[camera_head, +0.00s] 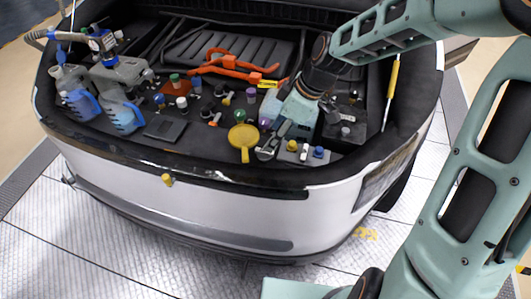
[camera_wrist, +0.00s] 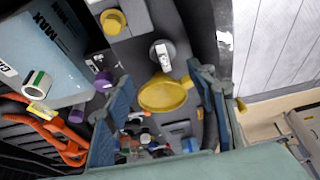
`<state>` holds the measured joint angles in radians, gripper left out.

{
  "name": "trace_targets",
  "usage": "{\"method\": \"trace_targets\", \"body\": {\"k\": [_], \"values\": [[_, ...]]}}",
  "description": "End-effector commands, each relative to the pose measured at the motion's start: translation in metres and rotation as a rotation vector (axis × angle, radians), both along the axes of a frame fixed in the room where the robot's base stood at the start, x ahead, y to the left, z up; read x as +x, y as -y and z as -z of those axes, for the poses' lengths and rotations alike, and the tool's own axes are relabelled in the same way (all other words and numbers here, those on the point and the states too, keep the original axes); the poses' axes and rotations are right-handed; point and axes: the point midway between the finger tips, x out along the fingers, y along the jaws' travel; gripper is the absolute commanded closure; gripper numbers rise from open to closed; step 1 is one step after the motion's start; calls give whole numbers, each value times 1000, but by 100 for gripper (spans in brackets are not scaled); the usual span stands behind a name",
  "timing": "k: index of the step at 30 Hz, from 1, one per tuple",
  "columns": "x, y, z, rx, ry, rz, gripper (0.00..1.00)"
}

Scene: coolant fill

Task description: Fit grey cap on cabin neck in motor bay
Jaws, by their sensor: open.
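My gripper (camera_head: 272,143) points down over the front right of the motor bay. In the wrist view my gripper (camera_wrist: 160,74) has its two fingers wide apart and nothing held between them. A grey round piece with a white tag (camera_wrist: 162,54) lies just beyond the fingertips; I cannot tell whether it is the grey cap. Another grey knob (camera_head: 345,131) sits on a dark block to the right. A pale cap (camera_head: 181,102) stands further left. Which neck is the cabin neck I cannot tell. A yellow funnel (camera_head: 242,137) lies beside my fingers and shows between them in the wrist view (camera_wrist: 165,96).
A pale tank marked MAX (camera_wrist: 48,45) stands beside my gripper, with purple caps (camera_wrist: 103,80) near it. A grey block (camera_head: 290,150) carries yellow and blue caps. Orange cables (camera_head: 235,70) cross behind. Blue jugs (camera_head: 122,115) stand at the left. The bay's front rim is close.

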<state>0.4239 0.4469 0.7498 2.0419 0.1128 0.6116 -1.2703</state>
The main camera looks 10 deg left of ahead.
Motion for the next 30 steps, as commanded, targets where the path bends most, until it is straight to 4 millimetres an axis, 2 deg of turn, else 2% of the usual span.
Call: {"method": "trace_targets", "body": {"k": [3,10,18,27,30], "values": [[0,-8,18,-1,-3,-1,49],[-1,-13,34,-1,-1,1,49],[-5,-27,70,-1,-1,1,49],[-4,-29,76,-1,1,3,49],[-4,-29,76,-1,1,3,58]]}}
